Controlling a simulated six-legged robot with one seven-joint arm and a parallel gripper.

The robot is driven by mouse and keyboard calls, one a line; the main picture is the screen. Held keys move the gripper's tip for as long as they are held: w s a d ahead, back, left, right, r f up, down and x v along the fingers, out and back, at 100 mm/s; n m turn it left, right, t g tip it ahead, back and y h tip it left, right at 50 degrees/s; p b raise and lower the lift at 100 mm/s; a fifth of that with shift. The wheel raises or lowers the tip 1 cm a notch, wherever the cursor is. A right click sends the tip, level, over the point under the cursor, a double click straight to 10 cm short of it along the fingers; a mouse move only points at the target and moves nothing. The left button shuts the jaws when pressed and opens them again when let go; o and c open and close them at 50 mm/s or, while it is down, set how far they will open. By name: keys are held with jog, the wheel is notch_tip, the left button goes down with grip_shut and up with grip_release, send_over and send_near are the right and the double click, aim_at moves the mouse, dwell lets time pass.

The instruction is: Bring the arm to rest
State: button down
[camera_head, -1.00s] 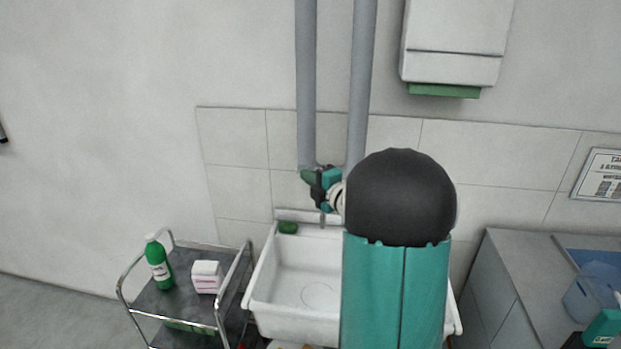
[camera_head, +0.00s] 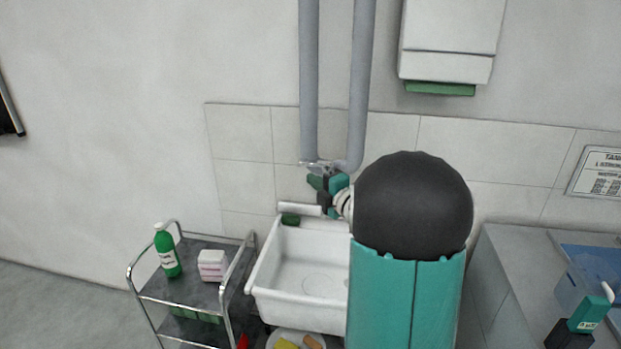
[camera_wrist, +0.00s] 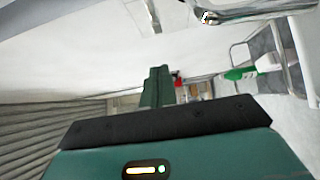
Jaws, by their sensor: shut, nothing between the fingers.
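My gripper (camera_head: 314,181) shows small at the end of my arm, in front of the pipes over the back of the white sink. It points left. In the wrist view my gripper's green fingers (camera_wrist: 157,85) are together, with nothing between them. My arm's black joint and teal link fill the middle right of the head view and hide the right part of the sink (camera_head: 301,310).
Two grey pipes (camera_head: 308,80) run down the wall behind the sink. A metal trolley (camera_head: 180,289) at left carries a green bottle (camera_head: 168,255) and white boxes (camera_head: 212,265). A white dispenser (camera_head: 446,66) hangs above. A grey counter (camera_head: 515,265) stands at right.

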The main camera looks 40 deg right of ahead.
jog(key=shift+s, duration=3.1)
jog(key=a+r+m+g+h, duration=0.4)
jog(key=a+r+m+h, duration=0.1)
jog(key=a+m, duration=0.5)
jog(key=s+a+f+m+g+y, duration=0.2)
jog(key=s+a+f+m+g, duration=0.1)
jog(key=s+a, duration=0.6)
jog(key=s+a+f+m+g+y, duration=0.2)
jog(key=s+a+m+g, duration=0.3)
jog(key=s+a, duration=0.5)
jog(key=a+f, duration=0.1)
jog(key=a, duration=0.1)
jog(key=shift+s+a+y, duration=0.3)
jog(key=shift+a, duration=0.05)
jog(key=shift+d+f, duration=0.1)
jog(key=shift+d, duration=0.15)
